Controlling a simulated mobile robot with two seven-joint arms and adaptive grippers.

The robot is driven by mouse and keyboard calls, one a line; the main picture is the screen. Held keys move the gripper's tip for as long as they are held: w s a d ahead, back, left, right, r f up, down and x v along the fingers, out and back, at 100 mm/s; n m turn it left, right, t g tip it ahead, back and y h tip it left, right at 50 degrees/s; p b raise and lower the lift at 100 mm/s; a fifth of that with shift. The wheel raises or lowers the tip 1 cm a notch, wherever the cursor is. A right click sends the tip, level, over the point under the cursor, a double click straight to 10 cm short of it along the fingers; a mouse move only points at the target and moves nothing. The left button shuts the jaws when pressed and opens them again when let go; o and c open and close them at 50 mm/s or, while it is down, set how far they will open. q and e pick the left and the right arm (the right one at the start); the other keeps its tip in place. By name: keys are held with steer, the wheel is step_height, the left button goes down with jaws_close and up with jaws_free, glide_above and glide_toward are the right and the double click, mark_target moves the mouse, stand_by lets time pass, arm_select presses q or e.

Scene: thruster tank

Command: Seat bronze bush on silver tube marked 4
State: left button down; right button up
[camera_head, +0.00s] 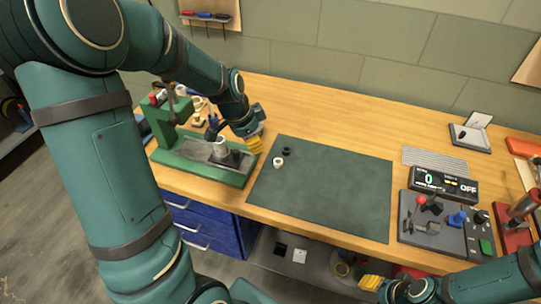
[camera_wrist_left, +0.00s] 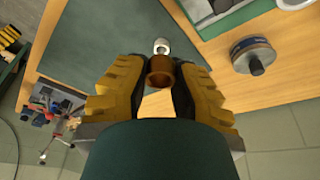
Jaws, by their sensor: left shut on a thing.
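My left gripper (camera_head: 256,140) is above the bench, between the green press and the dark mat. In the left wrist view it is shut on a bronze bush (camera_wrist_left: 160,71), which sits between its yellow fingers. Just beyond the bush is a small silver piece (camera_wrist_left: 161,46); I cannot tell whether it is the tube. In the head view a silver cylinder (camera_head: 220,146) stands on the press bed, and a small pale ring (camera_head: 277,162) lies on the mat. No number 4 is legible. My right gripper (camera_head: 371,282) is low at the bench front; its jaw opening is unclear.
The green press (camera_head: 205,167) stands left of the mat (camera_head: 330,195). A black ring (camera_head: 286,151) lies near the pale ring. At right are a display reading 0 and OFF (camera_head: 443,183) and a control box (camera_head: 430,222). Most of the mat is clear.

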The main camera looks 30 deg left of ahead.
arm_select(q)
steer(key=s+a+r+n+y+p, duration=0.1)
steer(key=a+r+n, duration=0.15)
steer(key=a, duration=0.35)
steer(key=s+a+r+n+y+p, duration=0.1)
steer(key=a+r+n, duration=0.15)
steer(key=a, duration=0.35)
steer(key=shift+n+t, duration=0.3)
steer(key=shift+s+b+x, duration=0.2)
steer(key=shift+b+x, duration=0.55)
steer(key=shift+x, duration=0.45)
steer(key=shift+s+b+x, duration=0.25)
steer(key=shift+b+x, duration=0.45)
steer(key=shift+x, duration=0.45)
steer(key=shift+f+b, duration=1)
steer(key=shift+f, duration=0.35)
steer(key=c, duration=0.8)
jaws_free()
steer(key=shift+c, duration=0.2)
steer(key=v, duration=1.2)
steer(key=shift+a, duration=0.15)
